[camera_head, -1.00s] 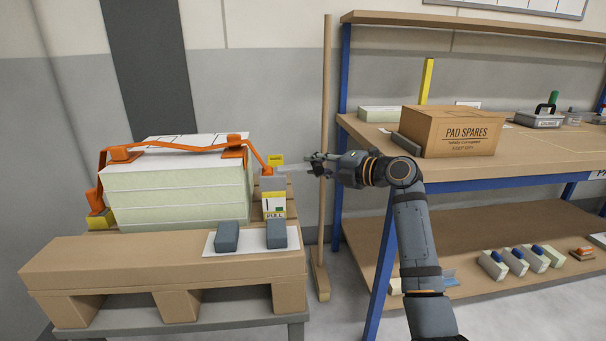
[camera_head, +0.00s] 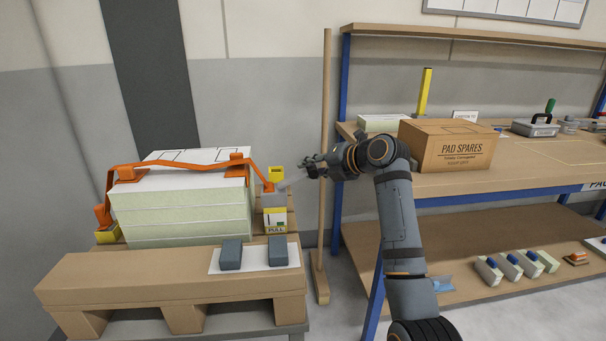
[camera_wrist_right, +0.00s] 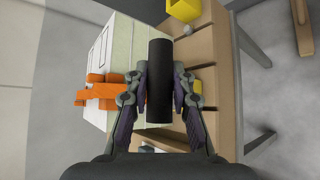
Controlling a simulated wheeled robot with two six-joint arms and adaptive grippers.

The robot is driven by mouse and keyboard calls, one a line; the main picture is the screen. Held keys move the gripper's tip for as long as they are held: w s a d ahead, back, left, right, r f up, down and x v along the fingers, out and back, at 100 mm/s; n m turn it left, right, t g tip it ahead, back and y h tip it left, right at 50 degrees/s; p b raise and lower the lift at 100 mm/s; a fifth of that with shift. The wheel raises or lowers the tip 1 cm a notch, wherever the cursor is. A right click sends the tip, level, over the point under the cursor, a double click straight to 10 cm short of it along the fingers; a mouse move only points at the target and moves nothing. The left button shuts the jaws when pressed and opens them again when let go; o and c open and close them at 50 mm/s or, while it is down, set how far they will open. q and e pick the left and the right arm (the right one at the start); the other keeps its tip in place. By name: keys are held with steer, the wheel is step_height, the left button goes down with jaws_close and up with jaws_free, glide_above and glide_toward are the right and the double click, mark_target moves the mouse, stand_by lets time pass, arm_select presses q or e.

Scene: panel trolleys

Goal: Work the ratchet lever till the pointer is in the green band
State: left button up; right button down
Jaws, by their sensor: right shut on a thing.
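The ratchet (camera_head: 274,199) is a grey unit with a yellow top and a yellow label, at the right end of the orange strap (camera_head: 180,168). Its grey lever (camera_head: 291,183) slopes up to the right. My right gripper (camera_head: 313,167) is at the lever's outer end. In the right wrist view, my right gripper (camera_wrist_right: 159,88) is shut on the lever's black round handle (camera_wrist_right: 159,60), one finger on each side. The pointer and green band are too small or hidden to make out. My left gripper is not in view.
The strap crosses a stack of pale panels (camera_head: 180,211) on a wooden pallet (camera_head: 170,285). Two dark blocks lie on a white sheet (camera_head: 254,269) in front. A wooden pole (camera_head: 324,230) stands right of the ratchet. A shelf with a cardboard box (camera_head: 446,147) is behind my right arm.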

mark_target(300, 174)
steer(key=shift+r, duration=0.15)
steer(key=shift+a+r+n+h+p, duration=0.15)
steer(key=shift+a+r+h+p, duration=0.1)
steer(key=shift+r+p, duration=0.2)
steer(key=shift+a+r+n+h+p, duration=0.15)
steer(key=shift+a+r+h+p, duration=0.1)
steer(key=shift+r+p, duration=0.2)
steer(key=shift+a+r+h+p, duration=0.2)
steer(key=shift+h+p, duration=0.1)
steer(key=shift+h, duration=0.1)
steer(key=shift+f+n, duration=0.2)
steer(key=shift+n, duration=0.1)
steer(key=shift+s+a+r+h+p, duration=0.1)
steer(key=shift+a+r+h+p, duration=0.3)
steer(key=shift+r+h+p, duration=0.15)
steer(key=shift+a+r+n+h, duration=0.2)
steer(key=shift+a+n+h, duration=0.15)
steer(key=shift+n, duration=0.05)
steer(key=shift+a+p, duration=0.15)
steer(key=shift+p, duration=0.15)
steer(key=shift+f+h, duration=0.1)
steer(key=shift+h, duration=0.2)
